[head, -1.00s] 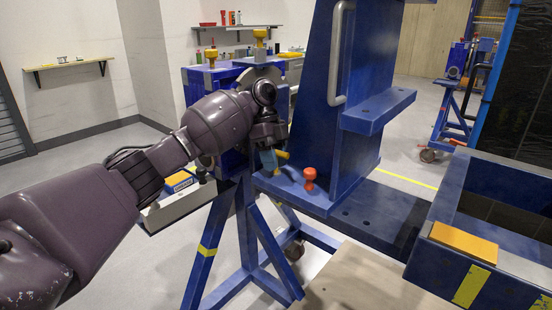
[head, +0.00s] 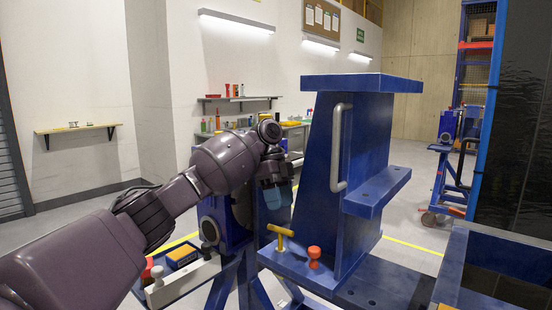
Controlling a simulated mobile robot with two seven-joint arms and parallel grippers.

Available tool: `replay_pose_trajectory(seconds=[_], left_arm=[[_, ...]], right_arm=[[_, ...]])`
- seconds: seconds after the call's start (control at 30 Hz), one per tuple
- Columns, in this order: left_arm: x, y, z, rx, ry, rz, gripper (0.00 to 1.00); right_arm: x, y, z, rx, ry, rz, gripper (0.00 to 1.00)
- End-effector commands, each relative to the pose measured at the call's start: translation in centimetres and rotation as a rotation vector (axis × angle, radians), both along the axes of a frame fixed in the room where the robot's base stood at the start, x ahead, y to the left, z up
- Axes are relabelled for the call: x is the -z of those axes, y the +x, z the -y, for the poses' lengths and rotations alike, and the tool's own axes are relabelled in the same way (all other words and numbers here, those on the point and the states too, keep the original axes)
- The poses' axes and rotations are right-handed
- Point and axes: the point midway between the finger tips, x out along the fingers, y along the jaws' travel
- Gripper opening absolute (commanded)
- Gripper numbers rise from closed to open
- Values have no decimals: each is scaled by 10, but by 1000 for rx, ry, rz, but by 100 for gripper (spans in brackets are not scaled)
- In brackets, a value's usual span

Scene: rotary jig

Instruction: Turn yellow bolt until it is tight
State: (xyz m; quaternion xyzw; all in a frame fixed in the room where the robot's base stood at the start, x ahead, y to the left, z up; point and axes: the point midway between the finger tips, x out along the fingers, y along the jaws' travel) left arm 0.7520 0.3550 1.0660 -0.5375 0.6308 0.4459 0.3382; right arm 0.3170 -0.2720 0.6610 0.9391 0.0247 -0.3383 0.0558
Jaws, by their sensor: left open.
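The yellow bolt (head: 281,236) has a T-shaped handle and stands upright on the lower plate of the blue jig fixture (head: 330,190). A red knob (head: 314,256) stands on the same plate, just right of the bolt. My left gripper (head: 276,196) is open and sits above the yellow bolt, apart from it, with its fingers pointing down. Its fingertips are small and partly dark here. My right gripper is not in view.
A grey handle (head: 340,150) and a side shelf (head: 377,193) stick out from the fixture right of my gripper. A blue bin (head: 500,245) stands at the right. A tray (head: 185,280) with a yellow-and-blue box (head: 181,254) is at the lower left.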

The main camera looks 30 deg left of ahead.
Motion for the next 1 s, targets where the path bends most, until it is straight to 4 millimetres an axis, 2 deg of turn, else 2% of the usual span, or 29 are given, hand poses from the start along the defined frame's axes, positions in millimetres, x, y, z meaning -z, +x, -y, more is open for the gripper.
replay_pose_trajectory(seconds=[0.03, 0.1, 0.4, 0.6, 0.93, 1.0], left_arm=[[-20, -1, 0, -2, 0, 10, 44], [-34, -1, 0, -2, 1, 9, 44], [-81, -1, 0, -1, 1, 2, 44], [-92, -1, -1, 0, 0, -3, 44], [-93, -1, -1, 0, 0, -5, 44], [-94, -1, -1, -1, 0, -5, 41]], right_arm=[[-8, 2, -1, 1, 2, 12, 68], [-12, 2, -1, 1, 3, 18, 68], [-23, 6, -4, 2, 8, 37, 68], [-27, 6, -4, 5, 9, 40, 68], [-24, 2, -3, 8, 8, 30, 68], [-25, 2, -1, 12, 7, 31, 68]])
